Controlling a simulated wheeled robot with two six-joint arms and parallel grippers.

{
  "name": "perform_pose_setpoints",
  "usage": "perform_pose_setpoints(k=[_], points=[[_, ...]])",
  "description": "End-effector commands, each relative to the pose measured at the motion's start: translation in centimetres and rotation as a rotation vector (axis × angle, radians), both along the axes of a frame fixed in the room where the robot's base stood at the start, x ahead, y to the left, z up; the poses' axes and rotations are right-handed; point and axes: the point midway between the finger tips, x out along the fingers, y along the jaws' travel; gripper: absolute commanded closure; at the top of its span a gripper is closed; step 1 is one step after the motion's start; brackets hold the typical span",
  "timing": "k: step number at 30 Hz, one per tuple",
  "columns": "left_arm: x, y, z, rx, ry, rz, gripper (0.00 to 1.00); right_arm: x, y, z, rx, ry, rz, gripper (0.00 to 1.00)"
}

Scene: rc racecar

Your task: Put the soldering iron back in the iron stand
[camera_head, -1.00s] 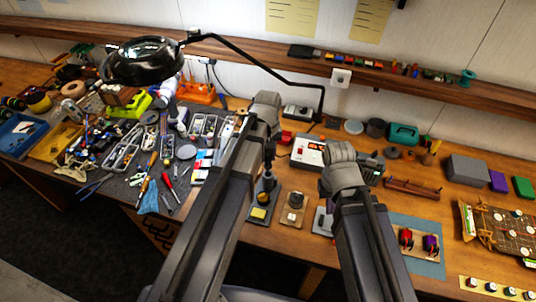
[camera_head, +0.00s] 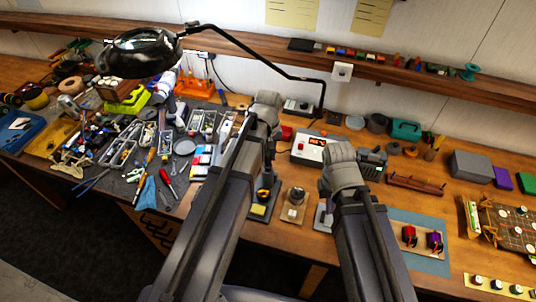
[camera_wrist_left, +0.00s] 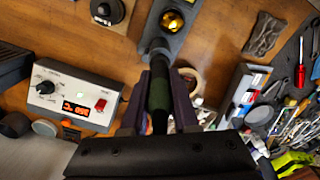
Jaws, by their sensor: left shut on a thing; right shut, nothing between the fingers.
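The soldering iron shows its green handle (camera_wrist_left: 159,92) in the left wrist view, between the purple fingers of my left gripper (camera_wrist_left: 162,75), which is shut on it. Its front end points toward the iron stand (camera_wrist_left: 180,40), a grey base with a round brass-coloured pad (camera_wrist_left: 171,21). I cannot tell whether the tip touches the stand's holder. In the head view the iron stand (camera_head: 258,211) lies just below my left wrist, partly covered by the arm. My right arm stands to the right; its gripper is hidden behind it.
A white solder station (camera_head: 308,148) with a lit display stands behind the arms; it also shows in the wrist view (camera_wrist_left: 72,98). A small round-topped stand (camera_head: 294,206) is close to the right of the iron stand. Tools crowd the mat at left. A magnifier lamp (camera_head: 140,52) hangs above.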

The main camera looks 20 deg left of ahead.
Motion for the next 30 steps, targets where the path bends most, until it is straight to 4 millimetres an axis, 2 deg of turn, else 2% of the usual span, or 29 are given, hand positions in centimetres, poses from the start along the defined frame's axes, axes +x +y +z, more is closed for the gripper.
perform_pose_setpoints(k=[15,24,25,30], points=[[0.0,0.0,-1.6,0.000,0.000,0.000,1.00,0.0,0.0,-1.6,-0.001,0.000,0.004,1.00],[0.0,0.0,-1.6,0.000,0.000,0.000,1.00,0.0,0.0,-1.6,-0.001,0.000,0.004,1.00],[0.0,0.0,-1.6,0.000,0.000,0.000,0.70,0.0,0.0,-1.6,-0.001,0.000,0.004,1.00],[0.0,0.0,-1.6,0.000,0.000,0.000,0.51,0.0,0.0,-1.6,-0.001,0.000,0.004,1.00]])
